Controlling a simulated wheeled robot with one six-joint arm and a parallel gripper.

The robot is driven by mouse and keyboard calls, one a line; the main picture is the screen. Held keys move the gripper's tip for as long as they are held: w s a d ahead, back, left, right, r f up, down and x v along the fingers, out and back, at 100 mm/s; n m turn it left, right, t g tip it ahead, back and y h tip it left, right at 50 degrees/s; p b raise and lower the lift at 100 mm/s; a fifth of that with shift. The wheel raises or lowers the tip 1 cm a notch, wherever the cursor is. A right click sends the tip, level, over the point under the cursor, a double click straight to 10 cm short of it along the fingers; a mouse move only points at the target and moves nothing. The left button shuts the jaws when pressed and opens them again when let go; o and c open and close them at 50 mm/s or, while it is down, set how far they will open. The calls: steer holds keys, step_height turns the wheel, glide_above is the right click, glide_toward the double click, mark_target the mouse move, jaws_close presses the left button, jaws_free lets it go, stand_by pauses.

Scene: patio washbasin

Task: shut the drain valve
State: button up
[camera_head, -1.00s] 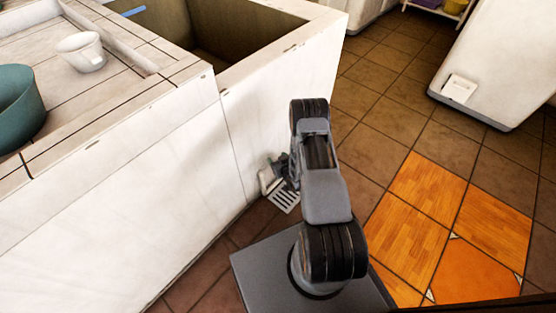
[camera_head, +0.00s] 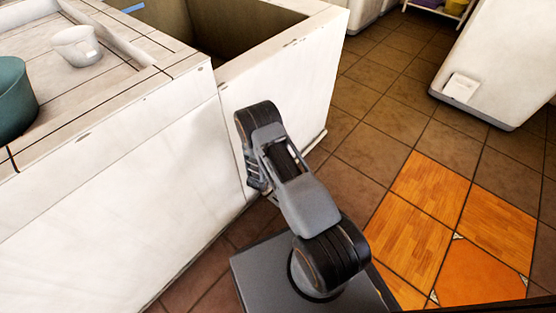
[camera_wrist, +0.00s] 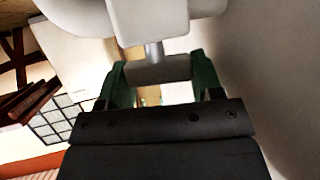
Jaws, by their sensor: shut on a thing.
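The drain valve (camera_wrist: 150,22) shows in the wrist view as a white pipe body with a short metal stem. A grey handle bar (camera_wrist: 158,70) sits at the stem's end. My gripper (camera_wrist: 160,76) has its green fingers on either side of this handle and is shut on it. In the head view my arm hides the valve, the handle and the fingertips, low by the basin wall. How far the handle is turned is hard to tell.
The white washbasin wall (camera_head: 120,190) stands close on the left, with a white cup (camera_head: 77,46) and a teal pot (camera_head: 14,100) on its top. The tiled floor (camera_head: 385,120) to the right is clear. A pale grid (camera_wrist: 55,122) lies at left in the wrist view.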

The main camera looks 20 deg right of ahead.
steer(key=shift+w+m+g+h+b, duration=0.1)
steer(key=shift+m+g+h+b, duration=0.3)
steer(key=shift+m+g+h, duration=0.7)
steer(key=shift+m+g, duration=0.4)
steer(key=shift+m, duration=0.1)
steer(key=o, duration=0.9)
steer(key=r+p, duration=0.3)
steer(key=r, duration=0.1)
steer(key=shift+s+r, duration=0.15)
steer(key=shift+s, duration=0.05)
steer(key=shift+s+a+r+p, duration=0.45)
steer(key=shift+s+r+p, duration=0.75)
steer(key=shift+s, duration=1.05)
steer(key=shift+s+a+r+p, duration=0.45)
steer(key=shift+s+r+p, duration=0.25)
steer(key=shift+s+r, duration=1.25)
steer(key=shift+s+a+r+p, duration=0.45)
steer(key=shift+s+r+p, duration=0.65)
steer(key=shift+s, duration=1.4)
